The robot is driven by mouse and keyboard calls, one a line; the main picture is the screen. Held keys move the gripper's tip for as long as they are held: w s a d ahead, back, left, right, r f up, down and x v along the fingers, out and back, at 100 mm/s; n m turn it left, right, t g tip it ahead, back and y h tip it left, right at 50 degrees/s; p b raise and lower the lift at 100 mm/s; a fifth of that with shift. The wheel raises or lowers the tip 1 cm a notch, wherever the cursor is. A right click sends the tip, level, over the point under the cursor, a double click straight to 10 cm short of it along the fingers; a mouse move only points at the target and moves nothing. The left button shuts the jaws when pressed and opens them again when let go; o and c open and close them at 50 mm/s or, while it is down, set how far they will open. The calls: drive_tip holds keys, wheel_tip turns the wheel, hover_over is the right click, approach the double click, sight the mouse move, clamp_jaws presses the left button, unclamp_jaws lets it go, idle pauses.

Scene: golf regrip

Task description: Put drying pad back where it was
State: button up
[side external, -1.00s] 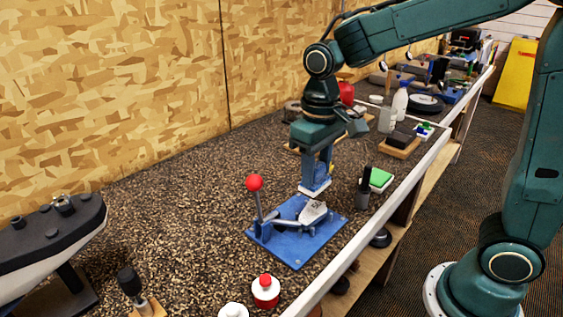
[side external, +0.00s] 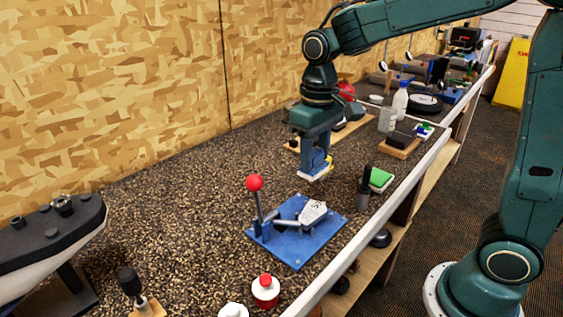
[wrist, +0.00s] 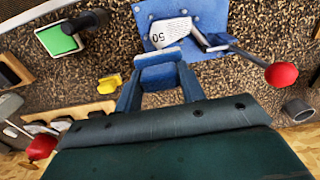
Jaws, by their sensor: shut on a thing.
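My gripper (side external: 314,168) is shut on the drying pad, a blue block with a white face (side external: 313,175). The pad is held above the dark speckled bench, behind the blue clamp fixture. In the wrist view, the pad (wrist: 160,72) sits between the blue fingers (wrist: 158,88), its white edge pointing away from the wrist. A grey-white golf club head marked 50 (side external: 312,212) rests on the blue clamp fixture (side external: 298,247), apart from the pad. The club head also shows beyond the pad in the wrist view (wrist: 170,33).
A red-knobbed lever (side external: 255,183) stands on the fixture. A green pad in a tray (side external: 380,178) and a dark bottle (side external: 364,188) are to the right. A small yellow thing (wrist: 110,83) lies near the gripper.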

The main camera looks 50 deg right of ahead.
drive_tip(key=w+d+r, duration=0.2)
drive_tip(key=d+r, duration=0.1)
drive_tip(key=d, duration=0.7)
drive_tip(key=w+d+r, duration=0.2)
drive_tip(key=d+r, duration=0.1)
drive_tip(key=d, duration=0.6)
drive_tip(key=w+d+r, duration=0.2)
drive_tip(key=d+r, duration=0.1)
drive_tip(key=d, duration=0.7)
wheel_tip(320, 180, down, 16)
drive_tip(key=shift+s+a+f, duration=0.1)
drive_tip(key=shift+f, duration=0.1)
drive_tip(key=shift+f, duration=2.05)
drive_tip(key=shift+f, duration=0.15)
drive_tip(key=o, duration=1)
drive_tip(key=shift+c, duration=0.2)
